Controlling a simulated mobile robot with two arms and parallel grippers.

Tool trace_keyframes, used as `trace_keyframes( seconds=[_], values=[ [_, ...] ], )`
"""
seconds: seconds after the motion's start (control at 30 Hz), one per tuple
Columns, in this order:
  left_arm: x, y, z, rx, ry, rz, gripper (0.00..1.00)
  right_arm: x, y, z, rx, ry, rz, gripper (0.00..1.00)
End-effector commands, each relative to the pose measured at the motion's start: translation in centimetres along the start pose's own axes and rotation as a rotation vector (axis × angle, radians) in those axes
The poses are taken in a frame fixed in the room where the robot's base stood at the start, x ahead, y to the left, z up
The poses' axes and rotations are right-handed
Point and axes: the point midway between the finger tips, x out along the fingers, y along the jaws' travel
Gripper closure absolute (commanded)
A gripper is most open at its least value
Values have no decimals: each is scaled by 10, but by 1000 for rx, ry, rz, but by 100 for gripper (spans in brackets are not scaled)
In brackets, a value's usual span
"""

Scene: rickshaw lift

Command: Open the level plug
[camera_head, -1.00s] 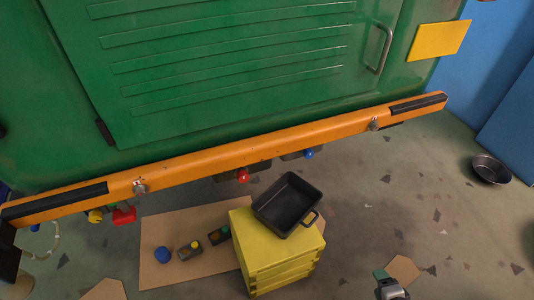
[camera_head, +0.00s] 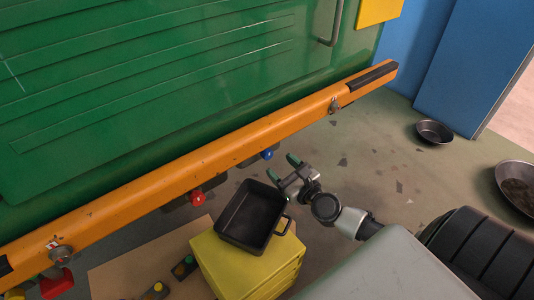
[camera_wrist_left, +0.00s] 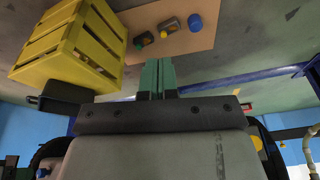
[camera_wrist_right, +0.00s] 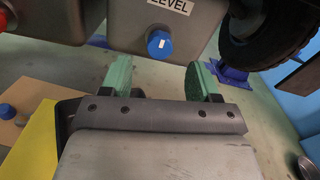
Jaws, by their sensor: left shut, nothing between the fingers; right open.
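The level plug (camera_head: 267,154) is a blue knob under the orange bumper in the head view. In the right wrist view the level plug (camera_wrist_right: 159,43) sits on a grey housing (camera_wrist_right: 200,25) below a "LEVEL" label. My right gripper (camera_head: 281,167) is open, its green fingers pointing at the plug from close by. In the right wrist view my right gripper (camera_wrist_right: 160,76) has the plug ahead, between the lines of its fingers; I see no contact. My left gripper (camera_wrist_left: 159,76) is shut and empty in its wrist view, and is not seen in the head view.
A black pan (camera_head: 252,216) stands on a yellow crate (camera_head: 230,262) just below my right gripper. A red knob (camera_head: 197,198) is left of the plug. Round pans (camera_head: 434,131) lie on the floor at right. The orange bumper (camera_head: 190,174) runs above the plug.

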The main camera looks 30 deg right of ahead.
Motion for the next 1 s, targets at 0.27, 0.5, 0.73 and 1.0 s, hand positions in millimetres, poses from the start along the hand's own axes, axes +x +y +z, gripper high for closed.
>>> trace_keyframes(
  seconds=[0.27, 0.5, 0.73, 1.0],
  values=[
    [16, 1, 2, 1, -7, 2, 100, 45, 0, 0, -2, -1, 0, 39],
    [18, 1, 3, 1, -8, 2, 100, 58, 0, 0, -2, 0, 1, 39],
    [18, 1, 3, 1, -8, 2, 100, 58, 0, 0, -2, 1, 1, 39],
    [18, 1, 2, 1, -8, 2, 100, 58, 0, 0, -2, 1, 1, 79]
  ],
)
